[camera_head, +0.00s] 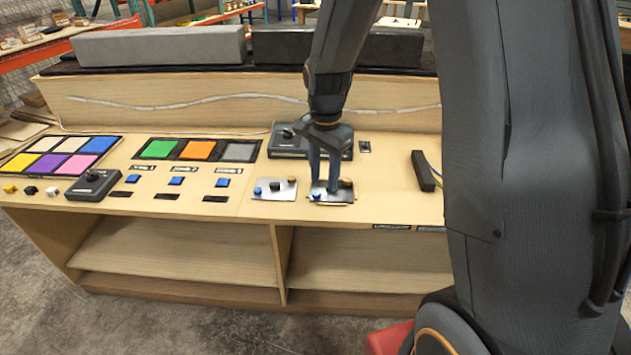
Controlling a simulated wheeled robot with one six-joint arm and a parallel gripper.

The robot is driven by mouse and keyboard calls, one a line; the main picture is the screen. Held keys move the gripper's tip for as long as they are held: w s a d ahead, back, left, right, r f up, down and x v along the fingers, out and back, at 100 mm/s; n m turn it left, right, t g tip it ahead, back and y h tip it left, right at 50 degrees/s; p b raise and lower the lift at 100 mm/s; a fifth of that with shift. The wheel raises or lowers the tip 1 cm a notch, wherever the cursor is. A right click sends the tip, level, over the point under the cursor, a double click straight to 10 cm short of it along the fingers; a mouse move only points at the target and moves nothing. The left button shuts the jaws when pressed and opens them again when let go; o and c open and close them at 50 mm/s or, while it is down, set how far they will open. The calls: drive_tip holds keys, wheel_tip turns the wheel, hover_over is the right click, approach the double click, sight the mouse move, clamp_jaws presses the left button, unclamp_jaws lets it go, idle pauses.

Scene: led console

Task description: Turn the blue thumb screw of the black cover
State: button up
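Two small plates with thumb screws lie side by side on the console top. The right plate (343,198) looks dark with a paler front and has a blue thumb screw (316,196) at its left and a yellow one (346,182) at its right. The left plate (268,197) is silvery, with a blue screw (259,190), a black one (275,186) and a yellow one (292,182). My gripper (328,187) points down over the right plate, its fingers just right of that plate's blue screw. The fingers hide the plate's middle. Whether they hold anything is unclear.
A dark grey box (288,143) stands behind the plates, partly hidden by my gripper. A black bar with cables (423,171) lies to the right. Blue buttons (222,182), colored panels (201,149) and another control box (93,185) are to the left. A raised wooden ledge (230,105) runs behind.

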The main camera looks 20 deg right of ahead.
sight(316, 193)
drive_tip(key=w+f+m, duration=0.1)
drive_tip(key=w+m, duration=0.1)
drive_tip(key=w+f+m+p, duration=0.1)
drive_tip(key=w+m, duration=0.1)
drive_tip(key=w, duration=0.1)
drive_tip(key=w+f+m+p, duration=0.1)
drive_tip(key=w+m, duration=0.1)
drive_tip(key=shift+w, duration=0.3)
drive_tip(key=shift+m, duration=0.3)
drive_tip(key=shift+f+p, duration=0.95)
drive_tip(key=shift+f, duration=2.85)
clamp_jaws()
